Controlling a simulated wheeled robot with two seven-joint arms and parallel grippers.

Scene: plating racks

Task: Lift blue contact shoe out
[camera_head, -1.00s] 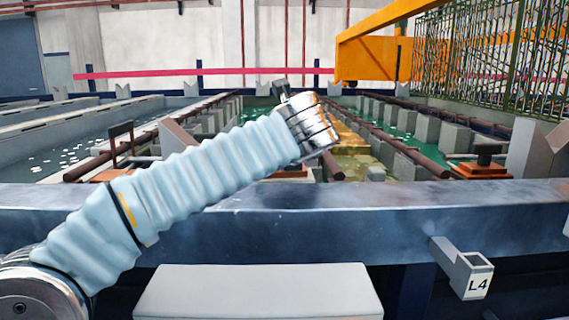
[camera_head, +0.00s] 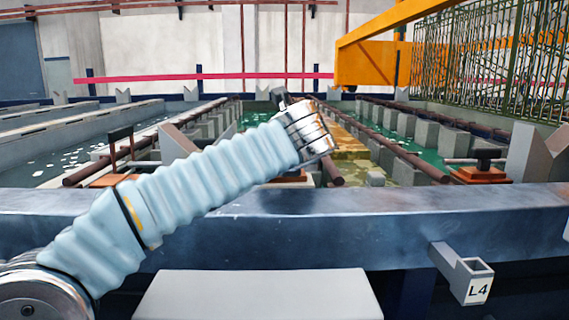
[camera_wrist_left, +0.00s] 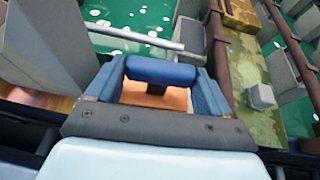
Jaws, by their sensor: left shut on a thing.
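The blue contact shoe's handle (camera_wrist_left: 162,70) is a rounded blue bar in the left wrist view, above an orange block (camera_wrist_left: 172,99) with a dark post between them. My left gripper (camera_wrist_left: 157,80) is shut on the blue handle, one finger at each end. In the head view my left arm comes in from the left, and its metal wrist (camera_head: 312,134) hides the fingers and the handle. Part of an orange block (camera_head: 290,177) shows below the wrist. I cannot tell whether the shoe still touches its seat. My right gripper is not in view.
Similar orange shoes with dark handles stand at the left (camera_head: 119,153) and right (camera_head: 486,166). Brown rails (camera_head: 395,144) and grey blocks line the green tanks. A dark blue beam (camera_head: 430,215) crosses in front. A bracket marked L4 (camera_head: 469,275) juts out low right. Green racks (camera_head: 490,55) hang at right.

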